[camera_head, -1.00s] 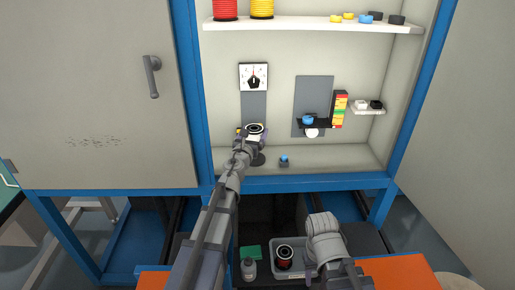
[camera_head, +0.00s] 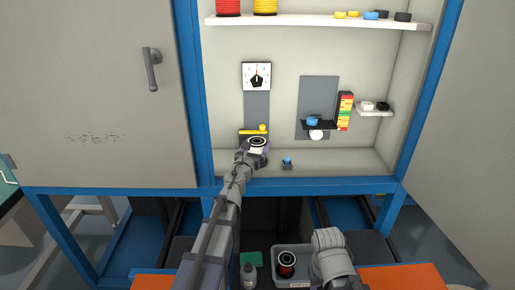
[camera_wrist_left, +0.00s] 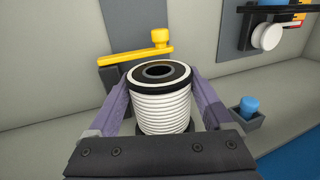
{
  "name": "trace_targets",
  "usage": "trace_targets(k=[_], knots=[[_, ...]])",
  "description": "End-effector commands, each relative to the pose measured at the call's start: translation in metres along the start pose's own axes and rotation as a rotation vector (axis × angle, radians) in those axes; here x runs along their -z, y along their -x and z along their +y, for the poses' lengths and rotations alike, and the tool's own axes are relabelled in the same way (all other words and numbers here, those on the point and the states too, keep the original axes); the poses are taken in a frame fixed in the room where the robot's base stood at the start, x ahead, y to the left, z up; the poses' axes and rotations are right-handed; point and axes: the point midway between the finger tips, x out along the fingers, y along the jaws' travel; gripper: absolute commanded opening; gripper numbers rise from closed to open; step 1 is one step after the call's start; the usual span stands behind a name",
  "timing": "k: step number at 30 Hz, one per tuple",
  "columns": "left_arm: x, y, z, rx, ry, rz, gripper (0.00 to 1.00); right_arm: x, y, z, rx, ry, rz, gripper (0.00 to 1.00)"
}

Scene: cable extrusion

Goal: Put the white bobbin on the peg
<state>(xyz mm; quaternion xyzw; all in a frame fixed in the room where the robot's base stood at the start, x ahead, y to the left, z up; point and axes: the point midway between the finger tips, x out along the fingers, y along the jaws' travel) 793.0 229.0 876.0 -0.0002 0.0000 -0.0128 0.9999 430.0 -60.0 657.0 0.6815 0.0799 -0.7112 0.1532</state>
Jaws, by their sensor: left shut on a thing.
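The white bobbin (camera_wrist_left: 162,105), with black flanges and a hollow centre, stands upright between the two fingers of my left gripper (camera_wrist_left: 150,98) in the left wrist view. That gripper is shut on it. In the head view the white bobbin (camera_head: 257,142) and my left gripper (camera_head: 253,152) are inside the cabinet bay, in front of the yellow lever (camera_head: 253,131). No peg can be made out; the bobbin and gripper hide what is under and behind them. Only my right arm's end shows, low in the head view; its fingers are out of sight.
A small grey holder with a blue top (camera_wrist_left: 249,112) stands on the bay floor, right of the bobbin. A black bracket with a white knob (camera_head: 316,134) is on the back wall. A grey tray (camera_head: 278,252) with a dark red bobbin (camera_head: 286,264) lies low near my right arm.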

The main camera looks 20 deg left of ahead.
Motion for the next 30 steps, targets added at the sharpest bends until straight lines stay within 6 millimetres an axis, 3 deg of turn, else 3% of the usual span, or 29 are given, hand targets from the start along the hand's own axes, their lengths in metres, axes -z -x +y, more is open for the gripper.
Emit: trace_targets(k=[4, 5, 8, 21, 30], knots=[[0.005, 0.000, 0.000, 0.000, 0.000, 0.000, 0.22, 0.000, -0.005, 0.000, 0.000, 0.000, 0.000, 0.50], [0.004, 0.000, 0.000, 0.000, 0.000, 0.000, 0.87, 0.000, -0.004, 0.000, 0.000, 0.000, 0.000, 0.50], [0.003, 0.000, 0.000, 0.000, 0.000, 0.000, 0.98, 0.000, -0.003, 0.000, 0.000, 0.000, 0.000, 0.50], [-0.002, 0.002, 0.000, 0.000, 0.000, 0.000, 1.00, 0.000, 0.002, 0.000, 0.000, 0.000, 0.000, 0.50], [0.000, 0.049, 0.000, -0.001, 0.000, 0.000, 1.00, 0.000, 0.000, 0.000, 0.000, 0.000, 0.000, 0.50]])
